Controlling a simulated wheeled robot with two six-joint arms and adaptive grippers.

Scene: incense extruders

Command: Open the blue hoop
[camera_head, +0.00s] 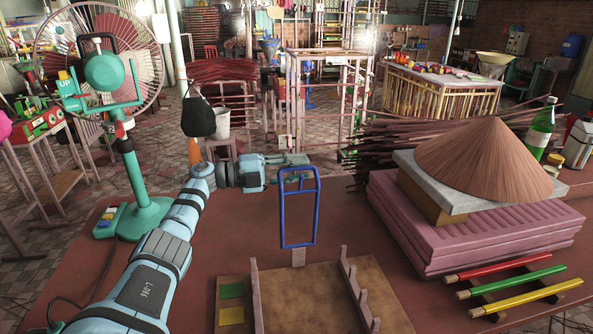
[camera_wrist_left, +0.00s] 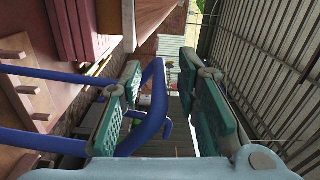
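The blue hoop (camera_head: 282,215) stands upright on a small pale tab at the far edge of a wooden board (camera_head: 380,282). My left gripper (camera_head: 303,164) is at the hoop's top end, coming in from the left. In the left wrist view its green-padded fingers (camera_wrist_left: 160,72) are spread apart. The blue hoop's curved end (camera_wrist_left: 157,105) lies between them, closer to the finger on the left, with a gap to the one on the right. I cannot tell whether it touches a finger. My right gripper is not in view.
The board has notched wooden rails (camera_head: 357,295) and green and yellow squares. A green fan (camera_head: 138,180) stands at left.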

